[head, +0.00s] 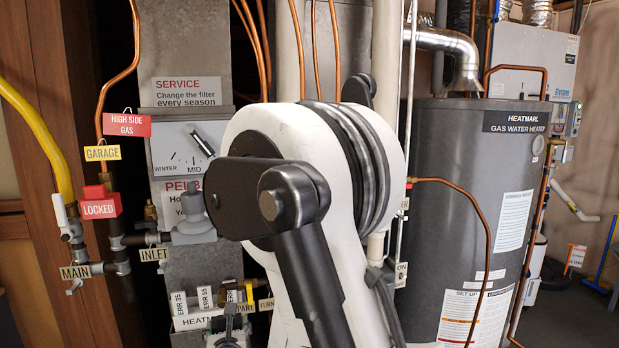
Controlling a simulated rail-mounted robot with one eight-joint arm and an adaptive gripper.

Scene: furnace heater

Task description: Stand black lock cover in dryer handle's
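I cannot make out a black lock cover or a handle labelled for the dryer in the head view. A red lock cover marked LOCKED (101,202) sits on the pipe under the GARAGE tag (102,153) at the left. My white and black arm fills the middle of the picture and hides much of the piping behind it. My gripper's fingers cannot be made out. A small white and black part shows at the bottom edge, left of the arm, too cut off to identify.
A yellow gas pipe (36,132) runs down to the MAIN valve (75,271) at the left. A grey gas regulator (194,224) sits by the INLET tag (154,254). A dark water heater (465,190) stands right.

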